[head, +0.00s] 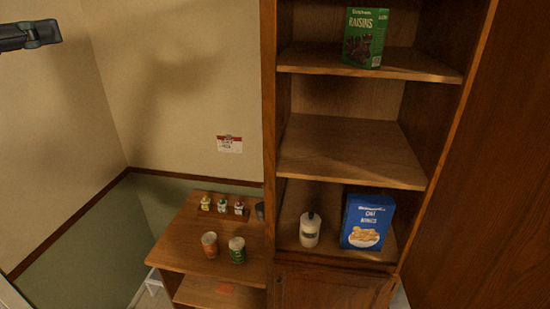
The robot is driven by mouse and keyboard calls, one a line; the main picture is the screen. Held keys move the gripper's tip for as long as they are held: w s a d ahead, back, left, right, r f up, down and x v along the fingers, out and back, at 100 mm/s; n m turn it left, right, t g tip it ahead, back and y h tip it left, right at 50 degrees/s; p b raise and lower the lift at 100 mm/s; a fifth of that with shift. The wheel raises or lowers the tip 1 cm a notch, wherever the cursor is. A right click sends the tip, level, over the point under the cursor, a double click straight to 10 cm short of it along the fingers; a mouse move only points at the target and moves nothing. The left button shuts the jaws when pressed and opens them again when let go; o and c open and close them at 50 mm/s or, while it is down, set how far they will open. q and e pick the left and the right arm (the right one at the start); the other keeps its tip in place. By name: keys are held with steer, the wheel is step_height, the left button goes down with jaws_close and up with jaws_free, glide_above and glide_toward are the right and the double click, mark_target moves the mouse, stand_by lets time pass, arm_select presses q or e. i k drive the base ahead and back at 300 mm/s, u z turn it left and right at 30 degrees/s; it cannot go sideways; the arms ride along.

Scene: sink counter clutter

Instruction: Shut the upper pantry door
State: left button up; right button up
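The upper pantry door (490,170) is a large brown wooden panel at the right of the head view. It stands wide open, swung out from the right side of the pantry cabinet (268,110). The cabinet's shelves are in plain view. My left gripper (48,33) is at the top left corner, dark, in front of the wall and far from the door. I cannot tell whether its fingers are apart. My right gripper is not in view. The door's outer face and any handle are hidden.
The shelves hold a green raisins box (364,38), a white bottle (310,229) and a blue box (366,222). A closed lower door (330,290) is below. At the left, a small wooden table (180,245) holds two cans (237,250) and several small bottles (222,206).

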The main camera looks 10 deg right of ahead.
mark_target(481, 241)
steer(key=u, duration=1.45)
steer(key=k, duration=2.2)
steer(key=z, duration=1.65)
steer(key=i, duration=0.55)
